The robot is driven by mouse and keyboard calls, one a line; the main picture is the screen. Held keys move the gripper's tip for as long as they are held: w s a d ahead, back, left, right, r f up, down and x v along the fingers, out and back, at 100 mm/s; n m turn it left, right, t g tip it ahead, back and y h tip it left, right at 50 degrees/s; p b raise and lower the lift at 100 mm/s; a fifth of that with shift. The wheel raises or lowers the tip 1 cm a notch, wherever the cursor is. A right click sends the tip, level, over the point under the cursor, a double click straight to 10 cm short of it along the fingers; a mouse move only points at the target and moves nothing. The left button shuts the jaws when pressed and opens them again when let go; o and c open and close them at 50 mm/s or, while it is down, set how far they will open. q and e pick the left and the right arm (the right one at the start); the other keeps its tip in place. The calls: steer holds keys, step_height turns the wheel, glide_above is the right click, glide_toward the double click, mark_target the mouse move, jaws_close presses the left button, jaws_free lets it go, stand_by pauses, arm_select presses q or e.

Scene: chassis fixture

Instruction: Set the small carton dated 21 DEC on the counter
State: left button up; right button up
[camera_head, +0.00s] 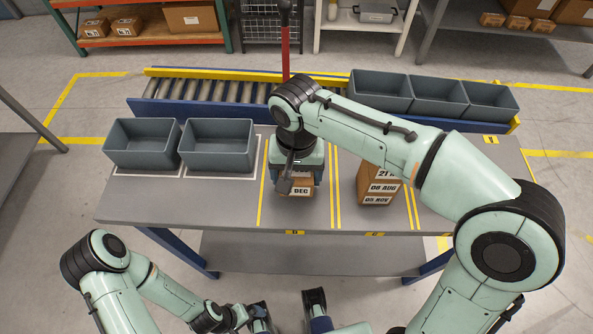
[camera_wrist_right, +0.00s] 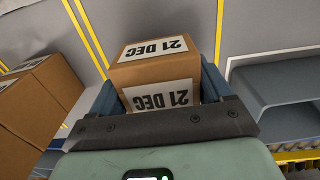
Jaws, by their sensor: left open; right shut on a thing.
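The small carton dated 21 DEC (camera_head: 300,189) is brown with white labels. My right gripper (camera_head: 296,178) is shut on it, low over the counter (camera_head: 225,208) between yellow lines. In the right wrist view the carton (camera_wrist_right: 158,72) sits between both fingers, with 21 DEC on two faces. I cannot tell whether its underside touches the counter. My left gripper (camera_head: 290,315) is open and empty in front of the counter, partly cut off by the frame's bottom edge.
A stack of cartons (camera_head: 377,188) stands to the right, its top partly hidden by my right arm. Two grey bins (camera_head: 218,148) stand on the left. Several more bins (camera_head: 435,101) line the back right by a roller conveyor (camera_head: 220,91).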

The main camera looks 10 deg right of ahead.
steer(key=shift+s+p, duration=0.1)
steer(key=shift+p, duration=0.4)
stand_by(0.6)
stand_by(0.3)
steer(key=shift+f+b, duration=1)
steer(key=shift+f, duration=0.4)
steer(key=o, duration=1.2)
